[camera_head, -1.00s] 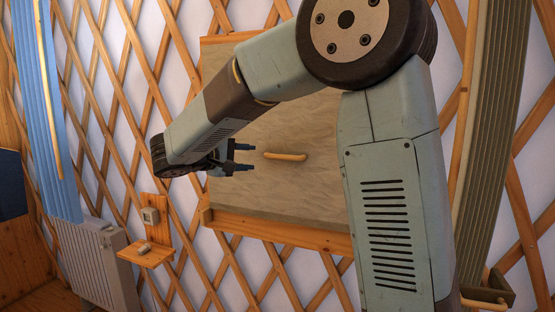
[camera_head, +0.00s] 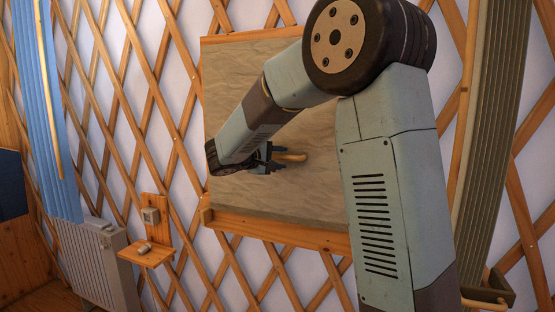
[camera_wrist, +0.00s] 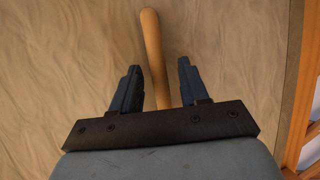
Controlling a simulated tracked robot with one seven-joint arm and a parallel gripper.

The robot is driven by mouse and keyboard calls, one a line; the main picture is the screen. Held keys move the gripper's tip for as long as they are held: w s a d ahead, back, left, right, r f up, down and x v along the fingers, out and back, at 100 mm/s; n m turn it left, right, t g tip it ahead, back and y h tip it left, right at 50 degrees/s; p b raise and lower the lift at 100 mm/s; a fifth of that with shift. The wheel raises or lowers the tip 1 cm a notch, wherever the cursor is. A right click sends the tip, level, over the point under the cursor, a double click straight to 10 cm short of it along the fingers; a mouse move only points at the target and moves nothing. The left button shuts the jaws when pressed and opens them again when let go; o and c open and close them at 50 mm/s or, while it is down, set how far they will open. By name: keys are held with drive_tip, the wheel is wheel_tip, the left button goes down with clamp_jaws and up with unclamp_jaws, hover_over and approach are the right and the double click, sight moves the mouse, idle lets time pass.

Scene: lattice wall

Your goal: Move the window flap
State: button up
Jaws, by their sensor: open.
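In the wrist view the flap (camera_wrist: 60,60) fills most of the background, and the handle (camera_wrist: 153,50) runs down between my two fingers. My gripper (camera_head: 275,157) is at the handle's left end. In the wrist view my gripper (camera_wrist: 158,78) is open, with a visible gap between each finger and the handle.
A wooden ledge (camera_head: 280,231) runs under the flap. A small wooden shelf (camera_head: 147,255) and a radiator (camera_head: 103,265) stand at the lower left. A blue curtain (camera_head: 47,110) hangs at the left, and an olive curtain (camera_head: 497,120) at the right.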

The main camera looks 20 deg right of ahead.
drive_tip(key=shift+w+d, duration=0.1)
drive_tip(key=shift+d, duration=0.1)
clamp_jaws()
idle(0.4)
drive_tip(key=shift+a, duration=0.1)
